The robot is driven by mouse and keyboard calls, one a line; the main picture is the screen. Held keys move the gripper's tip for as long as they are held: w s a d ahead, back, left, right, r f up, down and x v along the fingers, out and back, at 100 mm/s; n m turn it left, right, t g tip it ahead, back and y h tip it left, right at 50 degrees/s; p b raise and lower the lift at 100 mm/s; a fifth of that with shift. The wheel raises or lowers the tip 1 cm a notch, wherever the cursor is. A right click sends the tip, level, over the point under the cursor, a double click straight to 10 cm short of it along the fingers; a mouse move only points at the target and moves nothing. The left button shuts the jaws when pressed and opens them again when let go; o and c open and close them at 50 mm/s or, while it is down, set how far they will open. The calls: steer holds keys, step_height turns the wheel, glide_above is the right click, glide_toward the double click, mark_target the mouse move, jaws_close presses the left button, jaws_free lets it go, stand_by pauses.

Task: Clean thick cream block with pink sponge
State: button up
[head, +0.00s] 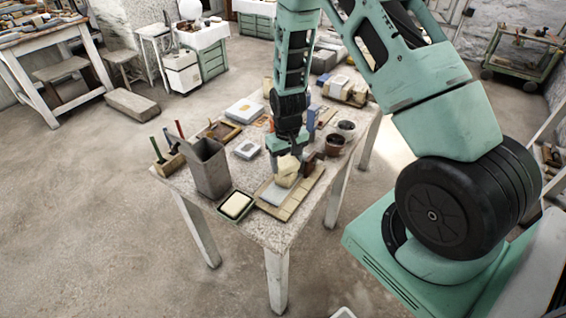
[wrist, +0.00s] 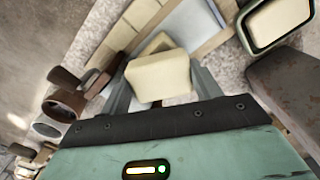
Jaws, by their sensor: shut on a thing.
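My gripper (head: 287,158) is shut on a thick cream block (head: 287,172), low over the front part of the table. In the wrist view the cream block (wrist: 158,78) sits between the two fingers, slightly tilted. A smaller cream-tan piece (wrist: 157,45) shows partly behind it; I cannot tell whether they touch. Below lies a tan slatted board (head: 292,205) with a flat pale grey-blue piece (head: 272,194) on its left part. A dark green-rimmed tray (head: 220,207) holding a pale cream slab (head: 236,205) stands to the left. I see nothing clearly pink that I could call the sponge.
A tall grey container (head: 209,168) stands left of the gripper, with a wooden tool holder (head: 168,165) beyond. A white box (head: 246,149) lies behind. Dark reddish-brown bowls (head: 334,144) stand at the right. The table (head: 258,230) is crowded; its front corner is bare.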

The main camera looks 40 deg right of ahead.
steer(key=shift+s+d, duration=0.2)
steer(key=shift+d, duration=0.8)
steer(key=shift+w+a, duration=0.2)
steer(key=shift+a, duration=0.85)
steer(key=shift+w+a, duration=0.15)
steer(key=shift+a, duration=0.85)
steer(key=shift+c, duration=0.4)
steer(key=shift+r, duration=0.1)
steer(key=shift+s+d+r+p, duration=0.15)
steer(key=shift+d+r+p, duration=0.45)
steer(key=shift+d, duration=0.4)
steer(key=shift+f, duration=0.15)
steer(key=shift+f+b, duration=0.65)
steer(key=shift+b, duration=0.1)
